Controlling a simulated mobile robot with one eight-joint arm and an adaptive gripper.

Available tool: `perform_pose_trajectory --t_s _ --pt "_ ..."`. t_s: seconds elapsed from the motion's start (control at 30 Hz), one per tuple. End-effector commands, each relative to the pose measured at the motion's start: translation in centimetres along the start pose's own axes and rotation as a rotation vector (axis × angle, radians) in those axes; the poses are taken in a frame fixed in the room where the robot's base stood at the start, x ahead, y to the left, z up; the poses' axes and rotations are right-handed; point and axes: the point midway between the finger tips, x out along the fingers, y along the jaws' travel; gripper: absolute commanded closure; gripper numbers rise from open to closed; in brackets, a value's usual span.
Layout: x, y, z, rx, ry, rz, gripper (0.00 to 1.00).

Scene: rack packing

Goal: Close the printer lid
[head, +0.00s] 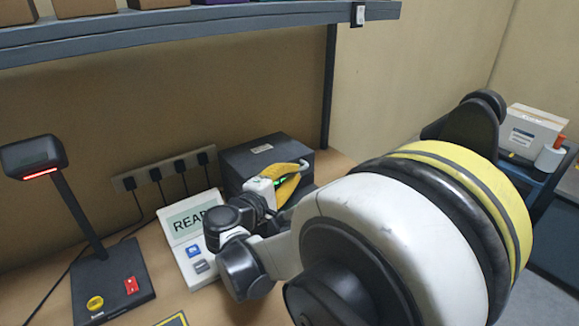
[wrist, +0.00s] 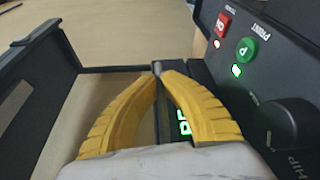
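The printer is a dark box (head: 258,155) on the table against the wall in the head view, its front partly hidden by my arm. In the wrist view its control panel (wrist: 264,75) fills the right side, with a red button and a green print button. A dark frame-like part (wrist: 35,72), perhaps the lid, spans the left; I cannot tell how far open the lid stands. My gripper (head: 300,168) is at the printer's right front. In the wrist view the yellow fingertips (wrist: 158,72) meet beside the panel, with nothing clearly held between them.
A white display unit (head: 192,222) stands left of my arm, close to it. A scanner on a stand (head: 70,195) is farther left. A power strip (head: 165,172) with cables runs along the wall. A shelf (head: 190,28) overhangs the table. A cart with a box (head: 530,133) stands at right.

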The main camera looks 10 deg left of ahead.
Motion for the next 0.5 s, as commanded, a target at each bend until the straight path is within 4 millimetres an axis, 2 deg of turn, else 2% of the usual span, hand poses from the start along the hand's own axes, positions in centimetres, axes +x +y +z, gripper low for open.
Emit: perform_pose_trajectory --t_s 0.13,0.5 --pt "-0.02 -0.86 -0.08 -0.001 0.003 0.000 1.00" --pt "-0.04 -1.28 -0.03 0.000 0.003 -0.003 1.00"
